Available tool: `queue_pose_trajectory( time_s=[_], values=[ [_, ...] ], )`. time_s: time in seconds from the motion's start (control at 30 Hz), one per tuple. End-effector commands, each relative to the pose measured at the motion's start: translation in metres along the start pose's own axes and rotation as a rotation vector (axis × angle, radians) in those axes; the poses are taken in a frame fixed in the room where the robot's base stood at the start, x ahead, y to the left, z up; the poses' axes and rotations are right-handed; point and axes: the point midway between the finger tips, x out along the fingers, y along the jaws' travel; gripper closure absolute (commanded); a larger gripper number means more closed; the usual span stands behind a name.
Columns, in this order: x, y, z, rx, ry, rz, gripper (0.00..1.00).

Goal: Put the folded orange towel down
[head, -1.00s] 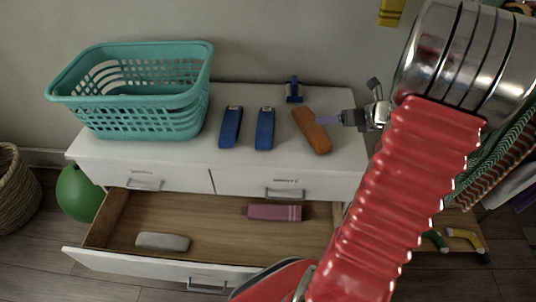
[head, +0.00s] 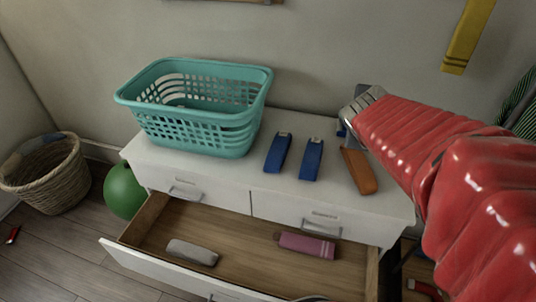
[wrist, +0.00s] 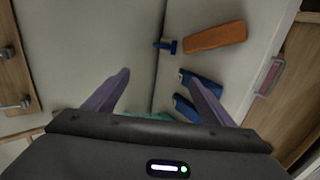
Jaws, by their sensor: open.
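The folded orange towel (head: 359,171) lies on the white dresser top (head: 333,198), at the right end of the row of folded items. In the wrist view the orange towel (wrist: 215,37) lies flat, beyond my fingertips and clear of them. My gripper (wrist: 160,82) is open, with its two purple fingers apart and nothing between them. In the head view my red arm reaches in from the right over the dresser's right end, and its tip covers part of the area behind the towel.
Two blue folded items (head: 278,152) lie left of the towel, near a teal basket (head: 235,143). A small blue object (wrist: 165,45) lies close to the towel. The open drawer (head: 225,225) below holds a grey item (head: 192,252) and a pink item (head: 305,245).

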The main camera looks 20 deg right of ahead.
Motion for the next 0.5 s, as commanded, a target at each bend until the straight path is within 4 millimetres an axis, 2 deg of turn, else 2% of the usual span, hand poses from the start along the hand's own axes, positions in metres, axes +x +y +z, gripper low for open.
queue_pose_trajectory(
  time_s=[0.03,0.27,0.5],
  values=[
    [-0.015,-0.008,-0.010,0.087,0.007,-0.020,0.23],
    [-0.078,-0.068,-0.048,0.531,0.016,-0.195,0.23],
    [-0.150,-0.145,-0.088,0.914,0.004,-0.465,0.23]
  ],
)
